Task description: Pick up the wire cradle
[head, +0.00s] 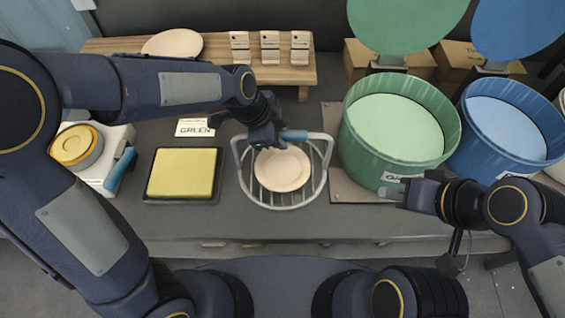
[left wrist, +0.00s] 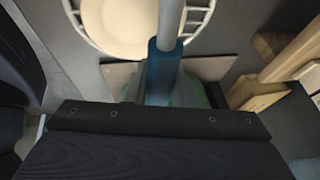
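The wire cradle (head: 322,186) is a round light-grey wire basket on the dark table, with a cream plate (head: 283,169) in it. A blue-sleeved handle (head: 294,135) lies across its far side. My left gripper (head: 272,138) is at this handle, over its left part. In the left wrist view the blue sleeve (left wrist: 164,72) runs down to the dark gripper body, with the cradle's rim (left wrist: 197,17) beyond. The left fingertips are hidden, so their grip is unclear. My right gripper (head: 391,190) is apart from the cradle, in front of the green bin; its finger gap is unclear.
The green bin (head: 402,165) and blue bin (head: 508,165), with raised lids, stand right. A yellow pad in a black tray (head: 183,198) and a white device with a yellow disc (head: 76,145) are left. A wooden bench (head: 220,72) stands behind. A card reads GREEN (head: 195,127).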

